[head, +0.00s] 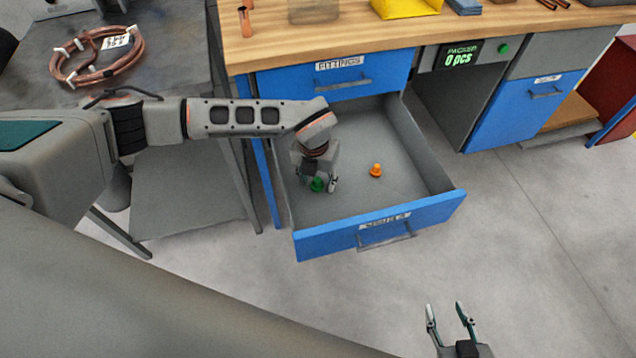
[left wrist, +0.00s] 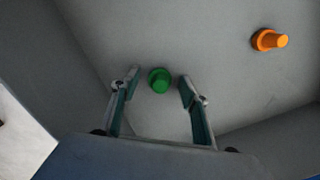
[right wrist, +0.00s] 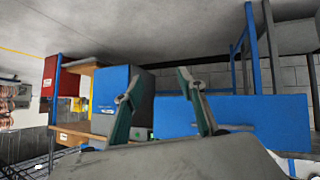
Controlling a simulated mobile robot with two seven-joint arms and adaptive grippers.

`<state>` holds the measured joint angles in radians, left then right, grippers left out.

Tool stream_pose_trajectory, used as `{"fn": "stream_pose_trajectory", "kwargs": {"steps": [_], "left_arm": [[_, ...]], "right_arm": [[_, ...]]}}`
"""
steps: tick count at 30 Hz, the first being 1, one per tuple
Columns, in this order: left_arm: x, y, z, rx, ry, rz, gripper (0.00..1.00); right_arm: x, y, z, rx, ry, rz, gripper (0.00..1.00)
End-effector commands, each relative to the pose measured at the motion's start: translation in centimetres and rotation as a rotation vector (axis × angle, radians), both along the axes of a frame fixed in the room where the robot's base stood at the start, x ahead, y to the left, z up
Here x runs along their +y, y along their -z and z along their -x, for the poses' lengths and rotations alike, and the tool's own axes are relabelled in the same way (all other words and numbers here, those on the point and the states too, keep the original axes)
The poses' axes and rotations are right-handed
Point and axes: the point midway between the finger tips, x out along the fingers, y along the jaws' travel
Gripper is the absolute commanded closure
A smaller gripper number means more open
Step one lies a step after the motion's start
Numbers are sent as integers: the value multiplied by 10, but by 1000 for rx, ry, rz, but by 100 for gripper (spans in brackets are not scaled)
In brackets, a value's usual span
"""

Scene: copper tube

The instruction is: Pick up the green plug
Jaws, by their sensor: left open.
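The green plug (head: 317,184) lies on the floor of the open drawer, near its left side. In the left wrist view the green plug (left wrist: 159,80) sits between the fingertips, with a gap on each side. My left gripper (head: 325,187) reaches down into the drawer; its fingers (left wrist: 160,88) are open around the plug and hold nothing. My right gripper (head: 449,312) is away from the drawer, low in the head view, with its fingers (right wrist: 157,88) apart and empty.
The open drawer (head: 440,208) has side walls and a blue front close to my left gripper. A wooden workbench (head: 350,40) is above. The grey floor at right is clear.

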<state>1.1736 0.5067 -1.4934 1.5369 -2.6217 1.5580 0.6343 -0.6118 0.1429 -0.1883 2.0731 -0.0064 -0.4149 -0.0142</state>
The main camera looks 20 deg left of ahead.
Motion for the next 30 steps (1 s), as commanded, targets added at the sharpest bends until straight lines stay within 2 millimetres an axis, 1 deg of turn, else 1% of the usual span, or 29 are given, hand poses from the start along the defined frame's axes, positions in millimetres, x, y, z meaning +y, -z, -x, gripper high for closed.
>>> {"fn": "stream_pose_trajectory", "kwargs": {"steps": [2, 3, 5, 6, 7, 17, 20, 23, 25, 29, 30], "left_arm": [[0, -2, -1, -3, 0, 1, 55], [0, -2, -1, -3, 0, 1, 58], [0, -2, -1, -2, 0, 1, 70], [0, -2, -1, -2, 0, 1, 77], [0, -2, -1, -2, 0, 1, 82], [0, -2, -1, -2, 0, 0, 82], [0, -8, -1, -4, 1, 1, 82], [0, -21, -2, -7, 1, 1, 82], [-1, -36, -3, -10, 2, 1, 82], [0, -70, -3, -12, 2, 1, 82], [0, -82, -4, -14, 2, 1, 82]], "right_arm": [[0, -1, -1, -2, 0, 0, 60], [0, -1, -1, -2, 0, 0, 60], [0, -1, -1, -2, 0, 0, 60], [0, -1, -1, -2, 0, 0, 60], [0, -1, -1, -1, 1, 0, 60], [0, 0, 0, 0, 1, 0, 60], [0, -2, -1, -3, 2, -1, 60], [0, -7, -4, -10, 3, -3, 60], [0, -12, -6, -17, 3, -6, 60], [2, -21, -9, -26, 5, -14, 60], [2, -22, -8, -25, 6, -17, 60]]}}
